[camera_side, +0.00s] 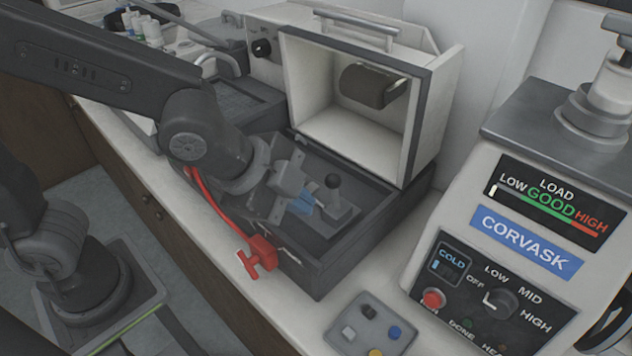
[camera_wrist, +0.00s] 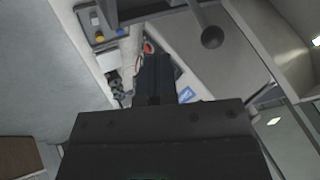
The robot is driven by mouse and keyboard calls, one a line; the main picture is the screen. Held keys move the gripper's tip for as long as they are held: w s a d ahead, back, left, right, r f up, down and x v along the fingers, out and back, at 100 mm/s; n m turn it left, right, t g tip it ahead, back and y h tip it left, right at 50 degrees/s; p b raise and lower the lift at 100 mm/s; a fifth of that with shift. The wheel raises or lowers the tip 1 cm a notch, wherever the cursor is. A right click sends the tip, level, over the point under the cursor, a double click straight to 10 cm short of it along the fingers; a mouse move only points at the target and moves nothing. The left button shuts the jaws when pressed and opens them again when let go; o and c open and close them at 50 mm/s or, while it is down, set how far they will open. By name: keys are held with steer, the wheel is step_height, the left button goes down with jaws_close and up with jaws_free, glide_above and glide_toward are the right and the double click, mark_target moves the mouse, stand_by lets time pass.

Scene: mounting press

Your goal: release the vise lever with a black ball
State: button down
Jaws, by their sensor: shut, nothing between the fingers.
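The vise lever's black ball (camera_side: 333,181) sits on top of a short upright rod inside the dark open base of the box-like machine. It also shows in the wrist view (camera_wrist: 212,37), at upper right, with its grey rod running to the top edge. My gripper (camera_side: 311,190) is just left of the ball in the side view and apart from it. In the wrist view my gripper's dark fingers (camera_wrist: 153,62) are together and empty, left of the ball. A small blue piece (camera_side: 304,203) shows below the fingertips; I cannot tell what it belongs to.
The raised cream cover (camera_side: 352,138) stands behind the lever. A red handle (camera_side: 258,261) sticks out at the base's front left. The press (camera_side: 500,240) stands at right, with a grey tray (camera_side: 343,345) of coloured pieces before it. Bottles (camera_side: 143,28) stand at the back left.

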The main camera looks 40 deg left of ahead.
mark_target(332, 178)
steer(key=w, duration=0.4)
steer(key=shift+w+a+f, duration=0.15)
steer(key=shift+a+f, duration=0.05)
steer(key=shift+a, duration=0.1)
steer(key=shift+w+r+g, duration=0.15)
steer(key=shift+w+g, duration=0.2)
steer(key=shift+g, duration=0.05)
steer(key=shift+w+r+n+g, duration=0.3)
steer(key=shift+w+g, duration=0.55)
steer(key=shift+g, duration=0.05)
steer(key=shift+w+r+g, duration=0.15)
steer(key=shift+w+g, duration=0.65)
steer(key=shift+g, duration=0.1)
steer(key=w+g, duration=0.3)
steer(key=shift+n, duration=0.3)
steer(key=shift+w+f, duration=0.2)
steer(key=shift+w, duration=0.5)
steer(key=shift+r, duration=0.1)
